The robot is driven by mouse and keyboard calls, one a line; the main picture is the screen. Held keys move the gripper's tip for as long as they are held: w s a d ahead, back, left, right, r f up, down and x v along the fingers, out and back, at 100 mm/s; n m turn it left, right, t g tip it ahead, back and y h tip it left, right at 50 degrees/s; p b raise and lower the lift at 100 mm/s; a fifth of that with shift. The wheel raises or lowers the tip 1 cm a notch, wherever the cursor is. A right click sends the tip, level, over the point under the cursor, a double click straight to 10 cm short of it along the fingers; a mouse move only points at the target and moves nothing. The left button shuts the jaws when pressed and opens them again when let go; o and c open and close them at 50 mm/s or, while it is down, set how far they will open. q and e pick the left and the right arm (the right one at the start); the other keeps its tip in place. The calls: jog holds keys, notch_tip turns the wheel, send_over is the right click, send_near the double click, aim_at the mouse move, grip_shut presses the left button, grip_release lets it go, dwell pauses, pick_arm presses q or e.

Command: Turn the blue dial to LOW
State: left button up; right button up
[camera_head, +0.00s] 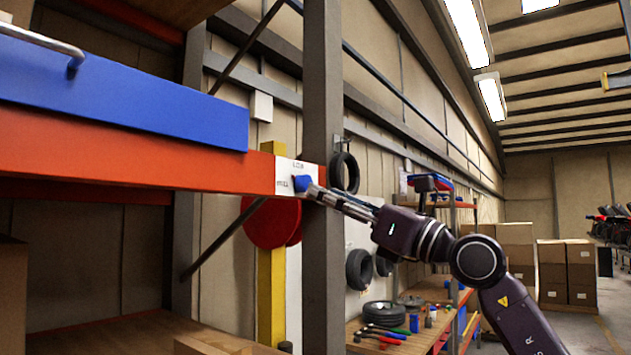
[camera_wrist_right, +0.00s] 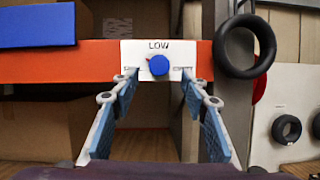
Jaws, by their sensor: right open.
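The blue dial (camera_head: 302,183) sits on a white label plate (camera_head: 284,168) at the end of the orange shelf beam. In the wrist view the round dial (camera_wrist_right: 158,65) is near the middle of the plate (camera_wrist_right: 132,49). The word LOW is above it, and smaller labels at its left and right are partly hidden by my fingertips. My right gripper (camera_head: 313,190) is open in front of the plate. Its fingers (camera_wrist_right: 158,73) stand on either side of the dial, with gaps. My left gripper is out of view.
A blue drawer or bin (camera_head: 120,100) with a metal handle rests on the orange beam (camera_head: 130,160). A grey post (camera_head: 322,260) stands right beside the plate. Tires hang behind it. A workbench (camera_head: 425,335) with tools and a tire is below my right arm.

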aim_at(304, 183)
jog(key=p+x, duration=0.1)
jog(key=x, duration=0.3)
jog(key=shift+w+a+r+p, duration=0.1)
jog(key=shift+a+r+p, duration=0.1)
jog(key=shift+p, duration=0.2)
jog(key=shift+f, duration=0.1)
jog(key=shift+c, duration=0.2)
grip_shut()
